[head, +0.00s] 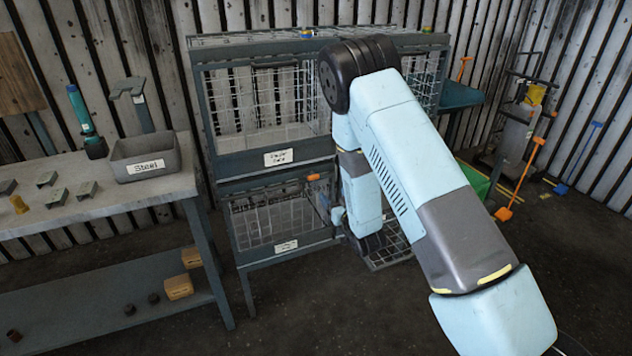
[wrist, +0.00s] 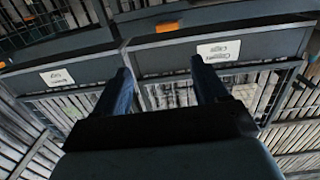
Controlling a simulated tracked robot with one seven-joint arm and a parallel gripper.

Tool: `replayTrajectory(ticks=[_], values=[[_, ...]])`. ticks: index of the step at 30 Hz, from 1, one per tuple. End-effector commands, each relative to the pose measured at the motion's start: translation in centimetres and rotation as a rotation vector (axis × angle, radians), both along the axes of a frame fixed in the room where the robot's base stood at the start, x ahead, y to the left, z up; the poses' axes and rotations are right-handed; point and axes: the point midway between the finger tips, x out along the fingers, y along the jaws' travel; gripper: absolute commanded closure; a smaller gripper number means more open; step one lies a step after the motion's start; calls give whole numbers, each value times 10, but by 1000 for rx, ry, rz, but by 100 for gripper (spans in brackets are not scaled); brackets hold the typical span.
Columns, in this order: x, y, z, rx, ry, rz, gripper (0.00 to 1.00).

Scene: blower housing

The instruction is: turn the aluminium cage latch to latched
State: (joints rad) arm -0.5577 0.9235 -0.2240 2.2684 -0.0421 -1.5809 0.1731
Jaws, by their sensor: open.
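In the wrist view my gripper (wrist: 160,68) is open, with two dark blue fingers apart and nothing seen between them. They reach toward a dark cage frame with a white label (wrist: 225,50), upside down and blurred. An orange latch handle (wrist: 167,26) is on the frame, beyond the fingertips. A second orange piece (wrist: 3,64) is at the left edge. In the head view an orange handle (head: 313,177) shows between the upper and lower cages. I cannot read which cage is aluminium, nor tell whether its latch is turned. My arm hides the right-hand cages and my gripper there.
The dark cage rack (head: 265,170) stands against the slatted wall. A workbench (head: 130,195) at left holds a grey bin labelled Steel (head: 146,158), brackets and tools. Orange-handled tools (head: 520,180) stand at far right. The dark floor before the rack looks clear.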

Motion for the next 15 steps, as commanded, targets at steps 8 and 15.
replayTrajectory(ticks=[8,15], values=[[-8,8,-17,11,-35,33,28],[16,21,-16,13,-37,34,28]])
